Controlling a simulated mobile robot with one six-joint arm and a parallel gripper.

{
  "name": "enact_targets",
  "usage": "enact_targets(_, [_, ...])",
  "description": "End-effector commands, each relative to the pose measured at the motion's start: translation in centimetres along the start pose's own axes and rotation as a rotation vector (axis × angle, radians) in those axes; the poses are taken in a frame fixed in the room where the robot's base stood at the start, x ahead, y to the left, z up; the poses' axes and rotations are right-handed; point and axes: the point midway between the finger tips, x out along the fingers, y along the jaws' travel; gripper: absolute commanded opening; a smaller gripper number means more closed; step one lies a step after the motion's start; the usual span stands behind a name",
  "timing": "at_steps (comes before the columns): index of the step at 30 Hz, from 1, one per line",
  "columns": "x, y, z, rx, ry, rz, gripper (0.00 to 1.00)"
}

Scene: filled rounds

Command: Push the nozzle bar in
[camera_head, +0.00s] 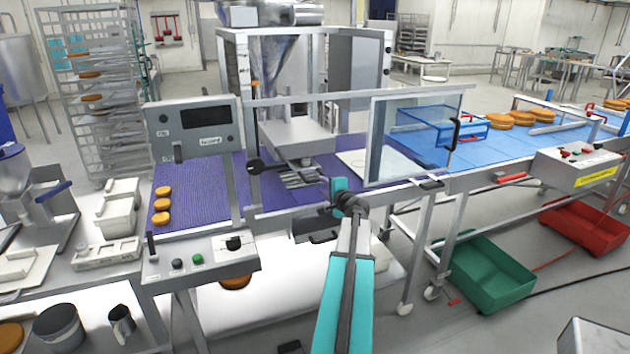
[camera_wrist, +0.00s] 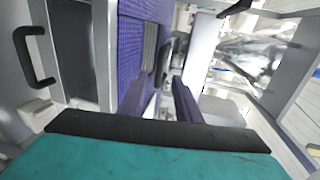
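The nozzle bar (camera_head: 300,176) is a row of grey metal nozzles under the depositor head, above the purple belt. In the wrist view, a ribbed grey part (camera_wrist: 149,46) that looks like the nozzles lies beyond the fingertips against the belt. My gripper (camera_head: 328,190) is at the front of the machine, just right of the nozzle bar, and partly hidden by my own wrist. In the wrist view my gripper (camera_wrist: 165,88) has its two dark fingers apart, with a dark part just beyond them. I cannot tell whether they touch anything.
A clear guard panel (camera_head: 412,140) with a black handle stands right of my gripper. A control box (camera_head: 200,250) and display panel (camera_head: 195,130) are at the left. Several orange rounds (camera_head: 162,205) lie on the purple belt (camera_head: 205,178).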

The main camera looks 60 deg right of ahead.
Motion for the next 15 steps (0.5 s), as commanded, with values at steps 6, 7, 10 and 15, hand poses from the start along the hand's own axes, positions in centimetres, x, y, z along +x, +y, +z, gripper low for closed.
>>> enact_targets(6, [2.3,-0.1,-0.1,0.000,0.000,0.001,0.31])
enact_targets(7, [2.6,-0.1,-0.1,0.000,0.000,0.001,0.31])
enact_targets(10, [3.6,-0.1,0.0,-0.001,-0.001,0.001,0.31])
enact_targets(15, [5.2,-0.1,0.0,0.000,-0.001,0.000,0.31])
